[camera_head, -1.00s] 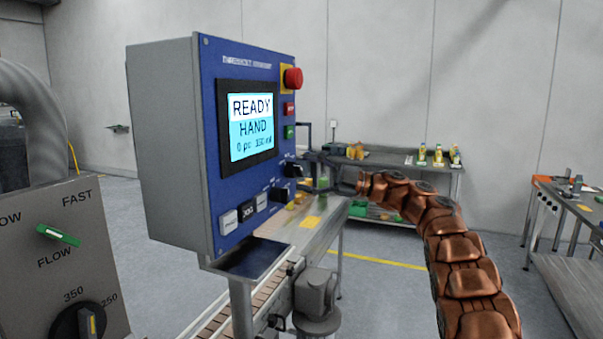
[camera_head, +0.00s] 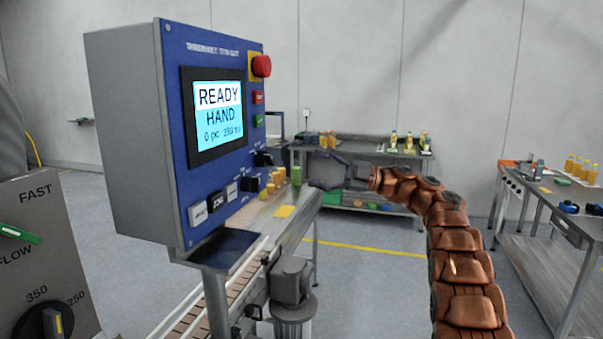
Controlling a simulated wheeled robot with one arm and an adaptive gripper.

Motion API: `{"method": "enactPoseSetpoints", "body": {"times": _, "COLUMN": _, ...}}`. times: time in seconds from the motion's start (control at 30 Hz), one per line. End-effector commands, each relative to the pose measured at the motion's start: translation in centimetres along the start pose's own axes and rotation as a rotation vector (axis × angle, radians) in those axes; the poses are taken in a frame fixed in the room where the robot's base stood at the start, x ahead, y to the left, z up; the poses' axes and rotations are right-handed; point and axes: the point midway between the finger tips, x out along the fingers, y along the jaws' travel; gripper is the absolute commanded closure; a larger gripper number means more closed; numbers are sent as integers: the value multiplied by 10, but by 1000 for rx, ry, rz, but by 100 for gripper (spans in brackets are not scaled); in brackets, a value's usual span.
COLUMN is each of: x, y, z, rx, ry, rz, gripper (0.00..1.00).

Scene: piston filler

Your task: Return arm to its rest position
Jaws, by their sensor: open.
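My gripper (camera_head: 322,170) is dark grey, at the end of my copper-coloured arm, right of the blue control panel (camera_head: 217,55). Its jaws are open and point left, with nothing seen between them. It appears apart from the panel. The panel screen (camera_head: 219,115) reads READY, HAND, 0 pc and a volume in small print.
A steel table (camera_head: 300,207) with several small yellow items and a green one stands behind the panel. A conveyor (camera_head: 190,318) runs below. A grey box with a green FLOW lever (camera_head: 20,233) is at the left. Workbenches stand at the back (camera_head: 400,152) and right (camera_head: 530,185). Floor between is clear.

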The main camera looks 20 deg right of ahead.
Motion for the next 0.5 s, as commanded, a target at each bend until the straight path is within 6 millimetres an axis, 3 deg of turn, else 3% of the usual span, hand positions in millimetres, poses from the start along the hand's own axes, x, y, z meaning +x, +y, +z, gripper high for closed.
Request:
{"method": "enactPoseSetpoints", "body": {"times": 0.17, "x": 2, "y": 4, "z": 0, "rx": -2, "ry": -6, "rz": 12, "gripper": 32}}
{"method": "enactPoseSetpoints", "body": {"times": 0.27, "x": 11, "y": 21, "z": 1, "rx": -10, "ry": -32, "rz": 60, "gripper": 32}}
{"method": "enactPoseSetpoints", "body": {"times": 0.5, "x": 34, "y": 102, "z": 13, "rx": -19, "ry": -202, "rz": 334, "gripper": 32}}
